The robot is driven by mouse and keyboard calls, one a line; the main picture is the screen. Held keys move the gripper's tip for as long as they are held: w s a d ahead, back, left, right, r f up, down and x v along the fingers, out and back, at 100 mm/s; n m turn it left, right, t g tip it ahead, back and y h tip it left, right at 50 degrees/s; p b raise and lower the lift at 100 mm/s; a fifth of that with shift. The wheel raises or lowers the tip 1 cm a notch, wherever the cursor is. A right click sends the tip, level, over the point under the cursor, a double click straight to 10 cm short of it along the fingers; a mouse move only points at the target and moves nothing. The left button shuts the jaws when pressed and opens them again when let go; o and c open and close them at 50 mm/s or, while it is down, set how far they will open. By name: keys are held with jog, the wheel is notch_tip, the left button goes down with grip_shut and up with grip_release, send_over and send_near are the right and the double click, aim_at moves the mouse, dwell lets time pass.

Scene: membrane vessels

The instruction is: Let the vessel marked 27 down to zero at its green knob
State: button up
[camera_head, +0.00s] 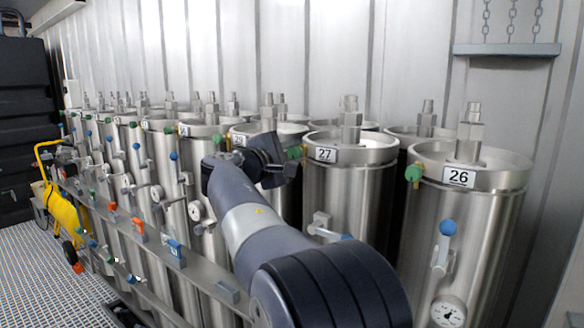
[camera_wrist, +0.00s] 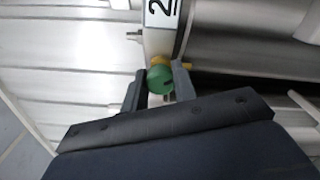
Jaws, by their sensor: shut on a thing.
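The steel vessel marked 27 (camera_head: 352,185) stands in the row, second from the right in front. Its green knob (camera_head: 295,153) sticks out at the left of the number plate (camera_head: 326,155). My gripper (camera_head: 288,160) reaches this knob from the left. In the wrist view my gripper's fingers (camera_wrist: 160,84) stand on both sides of the green knob (camera_wrist: 160,78) and are shut on it. A yellow part shows just behind it, and the plate above shows only a "2". My arm covers the lower front of vessel 27; no gauge of it is visible.
Vessel 26 (camera_head: 470,215) stands to the right with its own green knob (camera_head: 413,173), blue knob (camera_head: 447,228) and gauge (camera_head: 448,311). More vessels run away to the left. A yellow cart (camera_head: 64,210) stands far left, beside open grating floor (camera_head: 45,265).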

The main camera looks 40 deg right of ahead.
jog(key=m+b, duration=0.3)
jog(key=m, duration=0.1)
jog(key=shift+f, duration=0.25)
jog(key=shift+r+m+b, duration=0.1)
jog(key=shift+m+b, duration=0.9)
jog(key=shift+m, duration=0.2)
jog(key=o, duration=1)
jog(key=shift+r, duration=0.1)
jog(key=v, duration=1.1)
jog(key=shift+b, duration=0.3)
jog(key=shift+d, duration=0.15)
jog(key=x, duration=1.1)
jog(key=shift+p, duration=0.35)
